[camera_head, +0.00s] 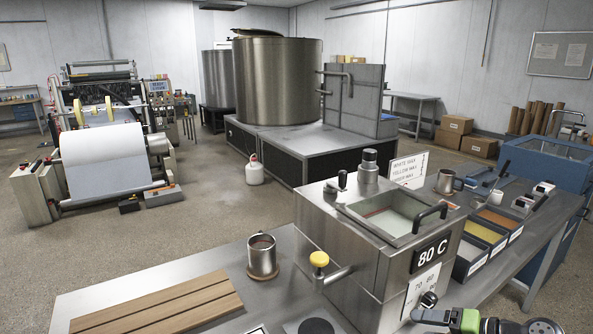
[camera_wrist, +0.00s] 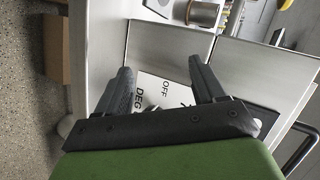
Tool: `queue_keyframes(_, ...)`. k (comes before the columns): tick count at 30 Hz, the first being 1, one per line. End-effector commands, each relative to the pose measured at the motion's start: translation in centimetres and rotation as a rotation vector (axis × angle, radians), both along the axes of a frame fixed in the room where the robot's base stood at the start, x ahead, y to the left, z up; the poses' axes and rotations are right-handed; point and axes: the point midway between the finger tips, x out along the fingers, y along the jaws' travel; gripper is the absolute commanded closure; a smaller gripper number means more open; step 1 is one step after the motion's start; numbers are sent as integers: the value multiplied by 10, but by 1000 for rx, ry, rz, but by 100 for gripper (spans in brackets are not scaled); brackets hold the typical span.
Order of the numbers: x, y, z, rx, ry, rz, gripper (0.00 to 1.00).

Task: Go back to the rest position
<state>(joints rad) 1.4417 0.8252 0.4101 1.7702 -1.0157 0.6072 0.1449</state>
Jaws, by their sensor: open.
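My gripper (camera_wrist: 159,65) is open in the wrist view, with its two dark fingers apart and nothing seen between them but a white dial plate (camera_wrist: 152,88) marked "OFF" and "DEG". The plate is on the front of the steel heated tank (camera_head: 330,231), which shows "80 C" in the head view. The tank's black knob (camera_head: 428,300) is low on that front in the head view. The green and black end of my arm is at the bottom right edge of the head view, close to the tank; my fingers cannot be made out there.
A steel mug (camera_head: 262,257) and a slatted wooden board (camera_head: 160,303) are on the bench left of the tank. A yellow-knobbed valve (camera_head: 319,259) sticks out of the tank. Colour trays (camera_head: 484,235) and another mug (camera_head: 446,182) stand on the right.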

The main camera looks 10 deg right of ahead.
Motion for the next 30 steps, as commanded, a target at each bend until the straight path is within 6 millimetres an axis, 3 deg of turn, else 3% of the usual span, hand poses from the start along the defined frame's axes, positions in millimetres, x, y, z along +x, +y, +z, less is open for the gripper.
queue_keyframes(1,8,35,16,-95,80,84,31)
queue_keyframes(5,5,106,40,-338,243,234,31)
queue_keyframes(9,-23,168,77,-604,331,329,31)
queue_keyframes(13,-67,209,114,-819,335,358,31)
queue_keyframes(16,-108,229,139,-942,293,355,31)
queue_keyframes(21,-168,237,158,-1036,201,335,31)
queue_keyframes(25,-187,235,159,-1046,168,327,31)
queue_keyframes(30,-189,234,158,-1047,167,326,31)
